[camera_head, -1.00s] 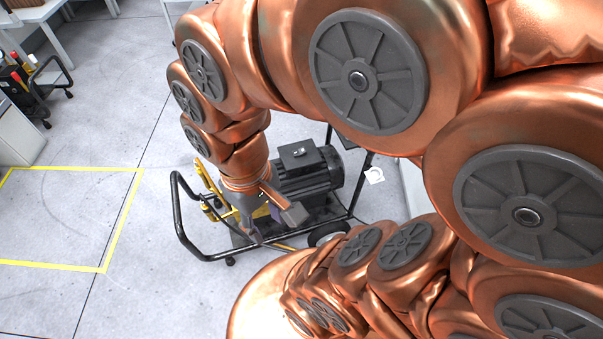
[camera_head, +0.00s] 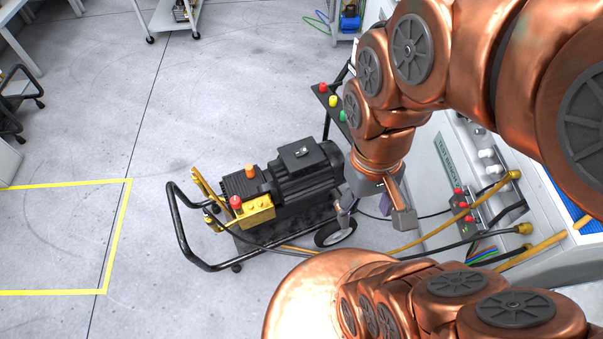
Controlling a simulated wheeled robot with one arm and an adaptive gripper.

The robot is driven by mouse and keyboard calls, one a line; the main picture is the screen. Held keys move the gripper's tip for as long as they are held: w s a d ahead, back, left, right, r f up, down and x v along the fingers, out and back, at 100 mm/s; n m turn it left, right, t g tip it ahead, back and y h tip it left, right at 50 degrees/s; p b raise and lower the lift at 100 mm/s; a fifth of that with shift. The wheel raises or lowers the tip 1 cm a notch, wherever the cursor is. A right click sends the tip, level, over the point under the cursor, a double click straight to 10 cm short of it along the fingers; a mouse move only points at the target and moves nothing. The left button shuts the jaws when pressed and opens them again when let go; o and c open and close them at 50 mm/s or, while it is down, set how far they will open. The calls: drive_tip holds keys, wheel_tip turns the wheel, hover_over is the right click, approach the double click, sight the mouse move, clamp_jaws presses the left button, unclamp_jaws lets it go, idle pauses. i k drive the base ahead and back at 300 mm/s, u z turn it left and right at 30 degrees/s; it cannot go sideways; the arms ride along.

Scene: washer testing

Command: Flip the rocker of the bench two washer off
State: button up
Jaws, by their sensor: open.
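A pressure washer with a black motor (camera_head: 300,178) and a yellow pump head (camera_head: 257,211) stands on a black wheeled frame. A dark control panel (camera_head: 322,95) with red, yellow and green buttons rises behind it, partly hidden by my arm. My gripper (camera_head: 374,217) points down, open and empty, just right of the motor and wheel in the picture. It appears apart from the washer.
A bench panel (camera_head: 446,158) with a green label, red knobs and yellow and black hoses (camera_head: 440,230) stands at right. The cart's black handle (camera_head: 183,235) juts out left. Floor is clear left of it, around a yellow taped outline (camera_head: 118,235).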

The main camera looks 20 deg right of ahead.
sight(300, 153)
drive_tip(key=k, duration=0.5)
drive_tip(key=u, duration=1.25)
drive_tip(key=i, duration=0.55)
drive_tip(key=u, duration=0.05)
